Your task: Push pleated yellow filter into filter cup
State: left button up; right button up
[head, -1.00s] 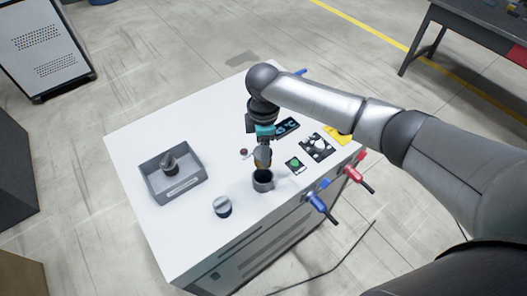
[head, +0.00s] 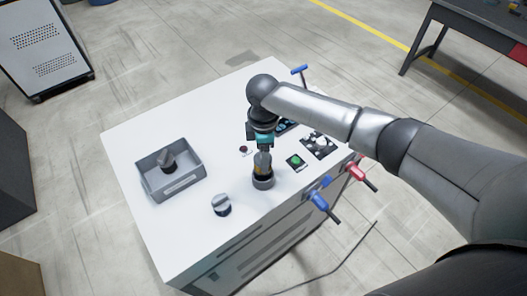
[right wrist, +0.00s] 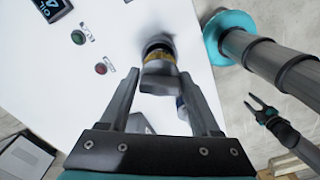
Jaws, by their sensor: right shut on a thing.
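The filter (head: 262,166) shows a grey upper part and an orange-yellow band. My right gripper (head: 263,152) is shut on its grey upper part from above. The dark grey filter cup (head: 263,183) stands upright on the white table, directly under the filter. The filter's lower end is at the cup's mouth and hidden; I cannot tell how deep it sits. In the right wrist view, a yellow ring of the filter (right wrist: 160,56) shows beyond the fingertips, against the cup's dark rim. My left gripper (right wrist: 262,108) appears only in that view, away from the table, fingers apart.
A grey tray (head: 196,185) holding a dark knobbed part (head: 167,160) stands at left on the white table (head: 135,135). A grey-topped round part (head: 222,204) stands left of the cup. A green button (head: 296,160) is to its right. Blue (head: 320,200) and red (head: 358,173) handles protrude at the edge.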

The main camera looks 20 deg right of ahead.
jog(key=shift+f, duration=0.7)
jog(key=shift+r, duration=0.1)
jog(key=shift+f, duration=0.2)
dwell(0.8)
jog(key=shift+f+p, duration=0.45)
jog(key=shift+f, duration=0.15)
dwell(1.9)
jog(key=shift+f, duration=0.85)
dwell(3.0)
